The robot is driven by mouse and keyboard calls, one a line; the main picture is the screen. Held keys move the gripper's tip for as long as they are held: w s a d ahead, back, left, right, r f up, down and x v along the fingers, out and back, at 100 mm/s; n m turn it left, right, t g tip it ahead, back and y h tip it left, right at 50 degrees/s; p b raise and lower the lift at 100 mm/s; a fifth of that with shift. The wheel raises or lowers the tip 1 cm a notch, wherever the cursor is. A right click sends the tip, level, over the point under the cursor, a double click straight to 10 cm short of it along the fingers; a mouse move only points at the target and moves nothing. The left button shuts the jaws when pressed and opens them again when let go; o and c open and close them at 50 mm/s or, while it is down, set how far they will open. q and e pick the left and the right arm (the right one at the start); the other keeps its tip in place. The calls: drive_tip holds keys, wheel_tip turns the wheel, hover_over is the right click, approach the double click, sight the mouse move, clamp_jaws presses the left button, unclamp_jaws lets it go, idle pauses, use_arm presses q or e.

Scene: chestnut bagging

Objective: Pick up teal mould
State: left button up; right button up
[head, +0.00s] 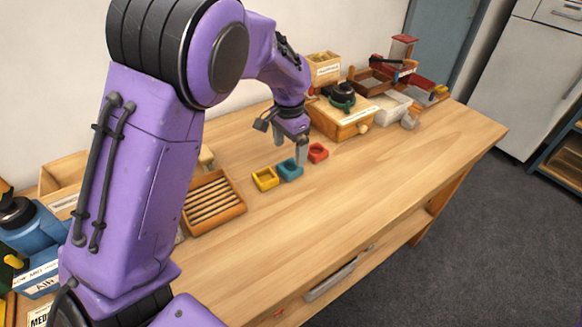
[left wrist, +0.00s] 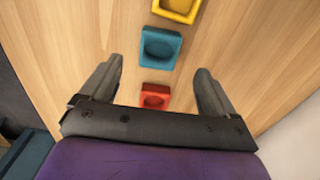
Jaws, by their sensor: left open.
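The teal mould (head: 290,169) is a small square block with a hollow, lying on the wooden table between a yellow mould (head: 265,179) and a red mould (head: 317,153). My left gripper (head: 289,150) is above the moulds, pointing down, near the teal and red ones. In the left wrist view the gripper (left wrist: 158,80) is open with empty space between its fingers. There the teal mould (left wrist: 160,48) lies just beyond the fingertips, the red mould (left wrist: 155,96) shows between the fingers, and the yellow mould (left wrist: 178,8) is at the top edge. My right gripper is not in view.
A slatted wooden tray (head: 213,203) stands left of the moulds. A wooden box (head: 340,122) with a dark and green item on top stands behind them, with trays and bins further right. The table's front and right (head: 400,170) are clear.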

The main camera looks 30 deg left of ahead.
sight(290, 166)
use_arm(q)
wheel_tip(290, 166, down, 6)
drive_tip(key=shift+d+r+p, duration=0.1)
drive_tip(key=shift+p, duration=0.25)
drive_tip(key=shift+c, duration=0.3)
drive_tip(key=c, duration=1.1)
drive_tip(key=shift+r, duration=0.15)
